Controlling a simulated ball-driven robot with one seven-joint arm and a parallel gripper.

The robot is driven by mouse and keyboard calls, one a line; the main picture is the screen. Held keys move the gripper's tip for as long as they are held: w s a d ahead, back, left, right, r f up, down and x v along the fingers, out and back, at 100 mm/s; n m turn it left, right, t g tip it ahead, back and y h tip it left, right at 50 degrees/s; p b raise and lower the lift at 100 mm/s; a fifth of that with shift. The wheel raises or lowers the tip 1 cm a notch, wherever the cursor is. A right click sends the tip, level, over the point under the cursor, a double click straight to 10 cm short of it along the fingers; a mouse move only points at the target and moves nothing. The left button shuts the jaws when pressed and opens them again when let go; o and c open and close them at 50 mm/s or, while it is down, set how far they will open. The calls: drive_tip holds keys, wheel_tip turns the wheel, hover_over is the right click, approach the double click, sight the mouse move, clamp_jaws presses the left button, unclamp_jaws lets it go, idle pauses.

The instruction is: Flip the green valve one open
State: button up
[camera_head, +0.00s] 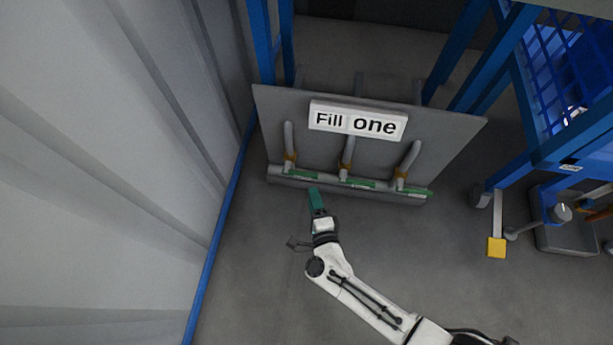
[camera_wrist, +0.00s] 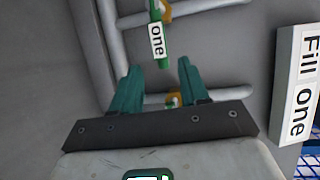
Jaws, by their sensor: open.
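Three green valve handles sit along the low grey pipe of a panel in the head view. The left green handle (camera_head: 304,175) is nearest my gripper (camera_head: 315,192). In the wrist view a green handle with a white label "one" (camera_wrist: 157,40) is ahead of my gripper (camera_wrist: 158,72), roughly in line with the gap between its fingers. It lies lengthwise beside a brass fitting (camera_wrist: 163,10). The teal fingers are apart, with nothing seen held between them. Contact with the handle cannot be told. In the head view the handle labels are too small to read.
A white "Fill one" sign (camera_head: 357,120) is on the grey panel (camera_head: 440,125). The middle handle (camera_head: 357,184) and right handle (camera_head: 415,190) are close by. A corrugated wall (camera_head: 110,170) stands left, blue racking (camera_head: 490,70) right. The floor before the panel is clear.

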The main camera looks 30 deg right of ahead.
sight(306, 174)
drive_tip(key=b+x, duration=0.3)
drive_tip(key=x, duration=0.6)
drive_tip(key=shift+w+b, duration=0.2)
drive_tip(key=shift+b, duration=0.15)
drive_tip(key=shift+c, duration=0.3)
clamp_jaws()
